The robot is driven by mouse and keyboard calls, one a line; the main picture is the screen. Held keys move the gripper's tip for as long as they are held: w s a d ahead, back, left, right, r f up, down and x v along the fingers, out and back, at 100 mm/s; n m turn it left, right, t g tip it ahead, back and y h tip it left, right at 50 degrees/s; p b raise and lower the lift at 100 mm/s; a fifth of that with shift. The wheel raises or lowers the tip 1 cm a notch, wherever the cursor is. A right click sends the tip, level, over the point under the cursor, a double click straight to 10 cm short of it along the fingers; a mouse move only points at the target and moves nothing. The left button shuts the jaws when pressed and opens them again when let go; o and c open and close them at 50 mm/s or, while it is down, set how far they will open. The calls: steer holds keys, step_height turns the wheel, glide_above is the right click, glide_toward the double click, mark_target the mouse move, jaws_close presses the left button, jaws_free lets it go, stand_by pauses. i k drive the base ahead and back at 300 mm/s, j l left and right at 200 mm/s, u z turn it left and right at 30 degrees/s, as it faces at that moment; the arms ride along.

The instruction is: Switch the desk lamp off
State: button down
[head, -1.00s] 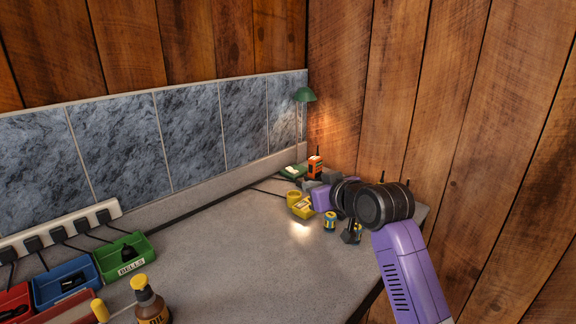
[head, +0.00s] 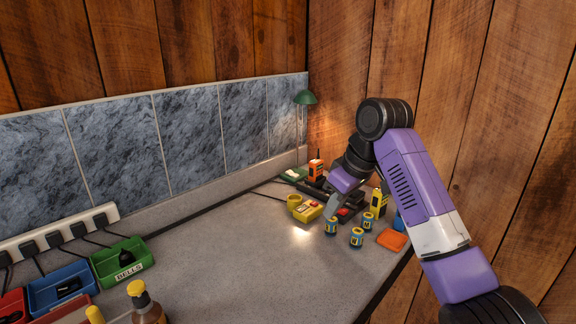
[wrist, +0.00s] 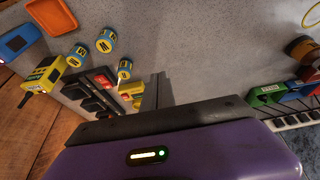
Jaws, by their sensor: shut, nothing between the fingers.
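The desk lamp (head: 305,97) has a green shade on a thin stem and stands in the far corner. A warm glow on the wall beside it suggests it is lit. A yellow box with a red button (head: 308,211) sits on the counter in front of it; whether it belongs to the lamp I cannot tell. Part of this box shows in the wrist view (wrist: 132,91). My gripper (head: 331,208) is shut and empty, pointing down just right of the yellow box. In the wrist view the fingers (wrist: 157,92) are together, beside the box.
Small blue-and-yellow cans (head: 356,237) stand right of my gripper, with an orange box (head: 392,240) beyond. An orange radio (head: 316,168) stands behind. Green (head: 122,262) and blue bins are at left. The counter's middle is clear.

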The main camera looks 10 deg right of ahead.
mark_target(290, 172)
steer(key=i, duration=1.45)
